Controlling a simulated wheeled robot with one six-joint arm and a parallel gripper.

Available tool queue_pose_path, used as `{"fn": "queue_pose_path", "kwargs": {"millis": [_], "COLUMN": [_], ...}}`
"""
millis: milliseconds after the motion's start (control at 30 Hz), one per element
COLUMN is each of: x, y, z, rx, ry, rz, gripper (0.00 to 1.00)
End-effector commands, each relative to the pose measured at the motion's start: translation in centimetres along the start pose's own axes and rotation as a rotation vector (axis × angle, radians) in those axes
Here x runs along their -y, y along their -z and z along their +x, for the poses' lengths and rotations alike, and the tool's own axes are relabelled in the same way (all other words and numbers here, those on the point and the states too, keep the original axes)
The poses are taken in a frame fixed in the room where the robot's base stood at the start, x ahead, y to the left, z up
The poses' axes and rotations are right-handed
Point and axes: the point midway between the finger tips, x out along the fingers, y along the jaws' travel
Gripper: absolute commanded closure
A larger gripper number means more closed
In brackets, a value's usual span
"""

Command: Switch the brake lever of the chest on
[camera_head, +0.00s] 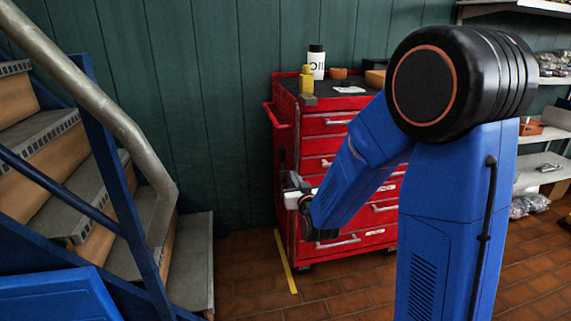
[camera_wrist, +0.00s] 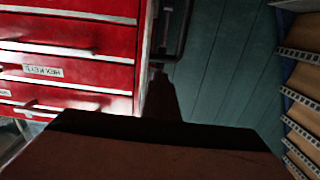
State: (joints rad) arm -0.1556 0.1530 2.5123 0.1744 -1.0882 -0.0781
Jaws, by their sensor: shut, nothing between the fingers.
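The chest (camera_head: 340,125) is a red drawer cabinet with silver drawer pulls, standing against the green wall in the head view. It also fills the upper left of the wrist view (camera_wrist: 60,60), upside down. A dark bar-shaped side handle (camera_wrist: 178,40) shows on the chest's side in the wrist view. I cannot make out the brake lever clearly. My arm hides part of the chest's front, and a dark brownish block covers the lower wrist view.
A staircase (camera_head: 75,180) with a grey handrail (camera_head: 90,90) stands close on the left. A white bottle (camera_head: 316,62) and a yellow item (camera_head: 306,80) stand on the chest. Shelves (camera_head: 540,165) stand at the right. Tiled floor (camera_head: 250,275) is clear between stairs and chest.

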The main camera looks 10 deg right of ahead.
Motion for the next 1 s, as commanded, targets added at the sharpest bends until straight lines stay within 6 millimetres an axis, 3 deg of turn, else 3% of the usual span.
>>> {"fn": "queue_pose_path", "kwargs": {"millis": [567,1000], "x": [0.0,0.1], "y": [-0.1,-0.1], "z": [0.7,7.7], "rx": [-0.013,-0.012], "ry": [-0.002,-0.001], "rz": [-0.002,-0.002], "gripper": [1.00,1.00]}}
